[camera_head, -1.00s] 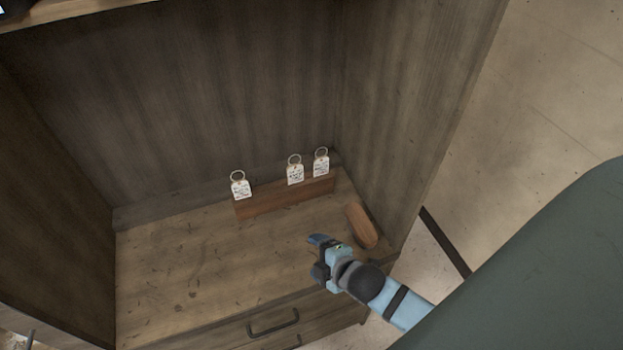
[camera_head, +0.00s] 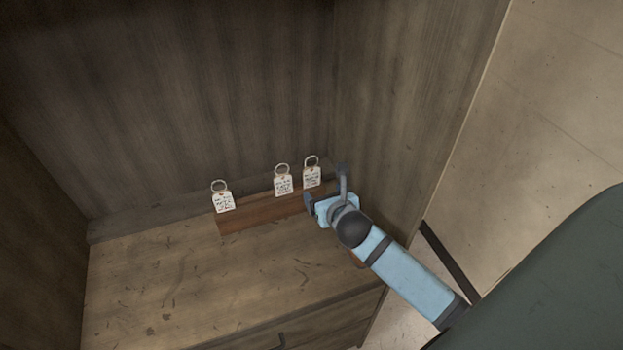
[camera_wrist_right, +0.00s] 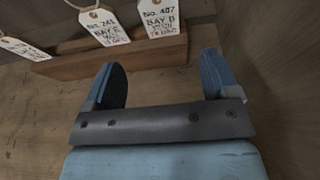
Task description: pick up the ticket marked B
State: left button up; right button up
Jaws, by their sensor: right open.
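In the right wrist view the right ticket (camera_wrist_right: 158,20) reads "BAY" and a letter like B or D. The middle ticket (camera_wrist_right: 105,30) reads "BAY" and a letter I cannot read surely. The left ticket (camera_wrist_right: 22,48) is illegible. My right gripper (camera_head: 325,188) is open and empty, just in front of and right of the right ticket. Its fingers (camera_wrist_right: 159,64) point toward that ticket, apart from it. My left gripper is out of view.
The block stands on a scuffed wooden cabinet top (camera_head: 190,285), against a low back ledge (camera_head: 150,220). A tall side panel (camera_head: 400,110) rises close to the right of my gripper. My forearm mostly covers a loose brown piece.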

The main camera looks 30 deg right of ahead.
aim_at(312, 181)
jog(key=x, duration=1)
jog(key=shift+s+f, duration=0.15)
jog(key=shift+d, duration=0.1)
jog(key=c, duration=1)
